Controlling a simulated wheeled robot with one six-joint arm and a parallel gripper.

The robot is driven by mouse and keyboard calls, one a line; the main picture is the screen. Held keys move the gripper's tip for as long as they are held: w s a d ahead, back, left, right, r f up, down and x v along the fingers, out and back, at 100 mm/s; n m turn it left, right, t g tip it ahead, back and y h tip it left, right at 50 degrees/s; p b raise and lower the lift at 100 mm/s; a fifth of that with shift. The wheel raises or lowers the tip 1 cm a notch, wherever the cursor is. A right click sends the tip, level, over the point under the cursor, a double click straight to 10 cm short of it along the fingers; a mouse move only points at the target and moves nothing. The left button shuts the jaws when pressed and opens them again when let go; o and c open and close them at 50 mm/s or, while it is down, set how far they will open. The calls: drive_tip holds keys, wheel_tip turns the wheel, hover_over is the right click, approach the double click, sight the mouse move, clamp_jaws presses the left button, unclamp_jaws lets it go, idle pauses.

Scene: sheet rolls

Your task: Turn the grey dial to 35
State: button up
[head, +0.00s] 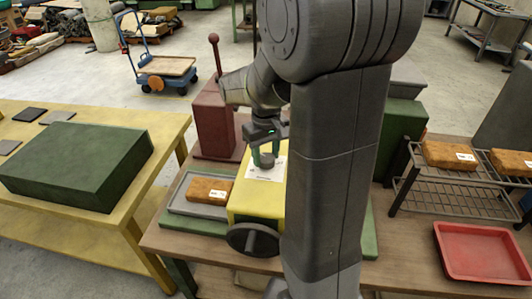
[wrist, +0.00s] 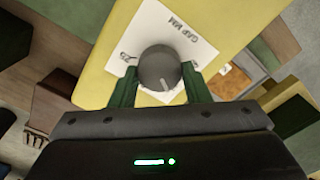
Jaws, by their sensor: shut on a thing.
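The grey dial (wrist: 160,68) sits on a white card (wrist: 178,28) on the yellow machine body (wrist: 100,78). In the wrist view a pale pointer line on the dial points down and slightly right. The card shows "GAP MM" and part of a number near its left edge; the rest of the scale is hidden. My gripper (wrist: 158,82) is shut on the dial, with a green finger on either side. In the head view my gripper (head: 264,155) reaches down onto the dial (head: 267,161) from above, and the card's print is too small to read.
A black handwheel (head: 252,239) is on the yellow machine's front. A grey tray (head: 186,206) with an orange-brown block (head: 207,190) stands to its left. A dark red machine with a lever (head: 213,115) stands behind. A red tray (head: 483,252) and a wire rack (head: 450,195) are at right.

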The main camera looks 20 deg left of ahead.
sight(266, 157)
drive_tip(key=o, duration=1)
drive_tip(key=shift+r, duration=0.1)
wheel_tip(266, 157, up, 14)
drive_tip(key=shift+f, duration=0.2)
wheel_tip(266, 157, down, 14)
drive_tip(key=shift+r, duration=0.1)
idle(0.6)
drive_tip(key=shift+r, duration=0.1)
